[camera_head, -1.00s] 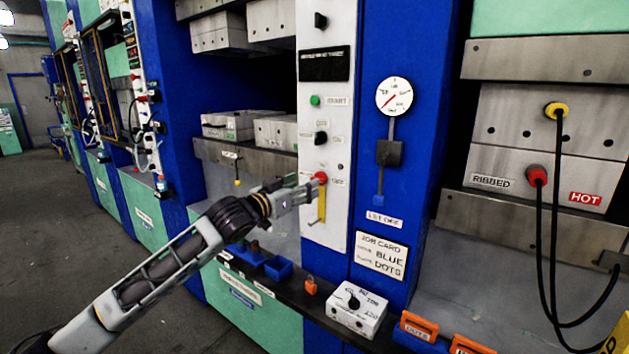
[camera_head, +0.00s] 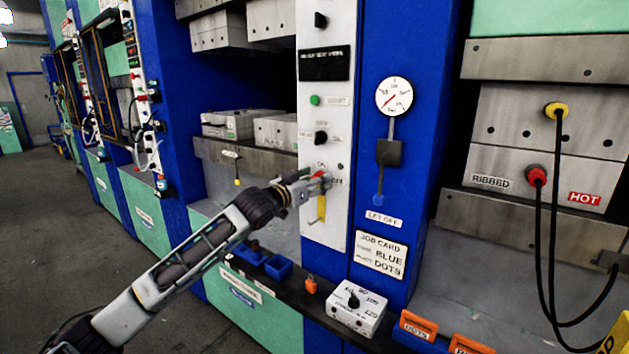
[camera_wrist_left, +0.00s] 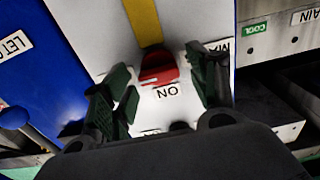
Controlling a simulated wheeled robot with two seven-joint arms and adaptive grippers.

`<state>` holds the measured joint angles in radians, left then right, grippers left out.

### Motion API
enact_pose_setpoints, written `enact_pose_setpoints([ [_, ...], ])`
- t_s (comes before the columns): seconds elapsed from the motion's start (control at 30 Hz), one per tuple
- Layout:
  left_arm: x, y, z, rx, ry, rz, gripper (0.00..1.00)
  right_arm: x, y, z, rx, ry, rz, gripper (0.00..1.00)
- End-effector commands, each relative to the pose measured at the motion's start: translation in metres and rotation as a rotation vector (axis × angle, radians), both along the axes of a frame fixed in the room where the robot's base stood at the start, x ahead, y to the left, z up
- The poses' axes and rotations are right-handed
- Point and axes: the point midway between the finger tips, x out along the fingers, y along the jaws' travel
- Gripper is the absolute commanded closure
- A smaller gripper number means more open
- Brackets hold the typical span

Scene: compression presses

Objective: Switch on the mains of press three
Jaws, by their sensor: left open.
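The mains switch is a red handle (camera_wrist_left: 158,68) on a yellow strip on the white control panel (camera_head: 325,110). In the left wrist view it lies between the two green-padded fingers of my left gripper (camera_wrist_left: 160,92), with an "ON" label beside it. The fingers are apart, one on each side of the red handle, and I cannot tell whether either touches it. In the head view my left gripper (camera_head: 318,182) is at the panel, partly covering the red handle. My right gripper is not in view.
A gauge (camera_head: 394,96) with a blue-tipped lever (camera_head: 379,199) is right of the panel. Below are a job card (camera_head: 381,255), a white dial box (camera_head: 356,308), an orange padlock (camera_head: 311,285) and blue bins (camera_head: 277,267) on the ledge. Cables hang at the right.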

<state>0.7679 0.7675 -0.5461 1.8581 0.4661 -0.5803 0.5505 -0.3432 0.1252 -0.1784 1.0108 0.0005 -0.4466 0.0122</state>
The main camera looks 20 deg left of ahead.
Motion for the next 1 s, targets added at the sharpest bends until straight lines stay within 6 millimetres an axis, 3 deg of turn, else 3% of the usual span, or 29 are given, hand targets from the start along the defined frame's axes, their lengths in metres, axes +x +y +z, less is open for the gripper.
enact_pose_setpoints([
  [0.2,0.000,0.000,0.000,0.000,0.000,0.000,0.44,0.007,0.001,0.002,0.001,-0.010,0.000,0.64],
  [0.53,0.000,0.000,0.000,0.000,0.000,0.000,0.86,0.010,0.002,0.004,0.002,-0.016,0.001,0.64],
  [1.0,0.000,0.000,0.000,-0.058,0.022,0.000,0.87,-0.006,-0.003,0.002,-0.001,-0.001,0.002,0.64],
])
